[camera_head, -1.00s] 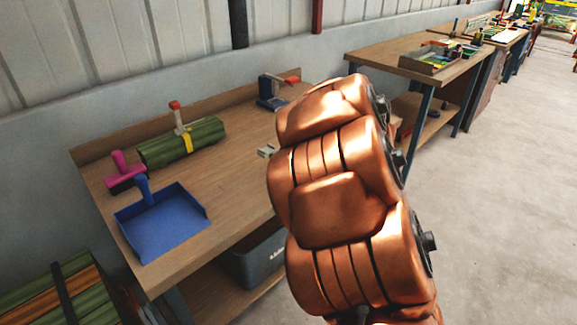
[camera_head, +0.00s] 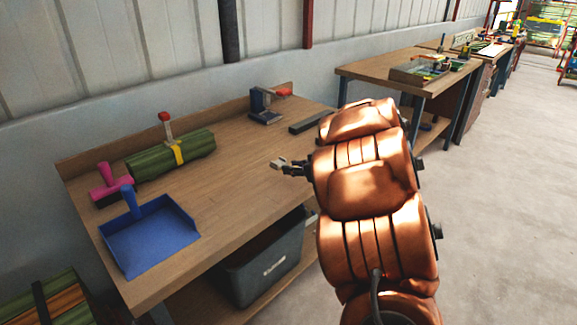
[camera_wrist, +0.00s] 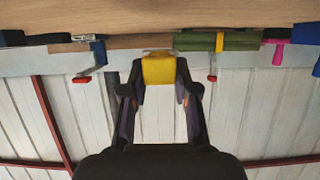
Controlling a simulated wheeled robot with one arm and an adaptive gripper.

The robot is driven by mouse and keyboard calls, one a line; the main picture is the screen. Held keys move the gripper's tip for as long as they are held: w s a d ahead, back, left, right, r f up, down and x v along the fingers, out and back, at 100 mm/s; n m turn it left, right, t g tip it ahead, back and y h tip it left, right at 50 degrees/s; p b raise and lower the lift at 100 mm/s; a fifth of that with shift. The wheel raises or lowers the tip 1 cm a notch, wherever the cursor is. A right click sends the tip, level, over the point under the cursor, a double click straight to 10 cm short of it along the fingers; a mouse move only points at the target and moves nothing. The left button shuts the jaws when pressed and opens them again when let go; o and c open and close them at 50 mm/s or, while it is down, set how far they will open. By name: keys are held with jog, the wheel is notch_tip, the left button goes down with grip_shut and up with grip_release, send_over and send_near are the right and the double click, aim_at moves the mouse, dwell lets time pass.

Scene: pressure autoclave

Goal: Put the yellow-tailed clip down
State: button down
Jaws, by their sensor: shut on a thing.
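My gripper (camera_wrist: 160,100) is shut on the yellow-tailed clip, whose yellow tail (camera_wrist: 159,69) shows between the two fingers in the wrist view. In the head view my gripper (camera_head: 296,169) shows beyond my copper arm, with the pale end of the clip (camera_head: 278,163) at its tip over the wooden workbench (camera_head: 235,180). The wrist view is upside down, with the bench top along its upper edge. I cannot tell whether the clip touches the bench.
A green bundle (camera_head: 200,146) with a yellow strap, a pink brush (camera_head: 106,177) and a blue dustpan (camera_head: 150,240) lie on the left. A blue-grey vise (camera_head: 262,105) and a dark bar (camera_head: 310,122) are at the back. The bench middle is clear. A grey bin (camera_head: 262,265) stands below.

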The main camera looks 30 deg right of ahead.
jog(key=w+d, duration=0.1)
jog(key=w, duration=0.1)
jog(key=w+d, duration=0.1)
jog(key=w, duration=0.2)
jog(key=w+d+f, duration=0.1)
jog(key=w, duration=0.1)
jog(key=shift+w+d, duration=0.15)
jog(key=shift+w, duration=0.2)
jog(key=shift+f, duration=1.7)
jog(key=c, duration=0.9)
grip_release()
jog(key=shift+f, duration=0.1)
jog(key=shift+s+d+r, duration=0.1)
jog(key=shift+s+r, duration=0.1)
jog(key=shift+s, duration=0.05)
jog(key=v, duration=1.1)
jog(key=shift+s+r, duration=0.1)
jog(key=shift+s, duration=0.15)
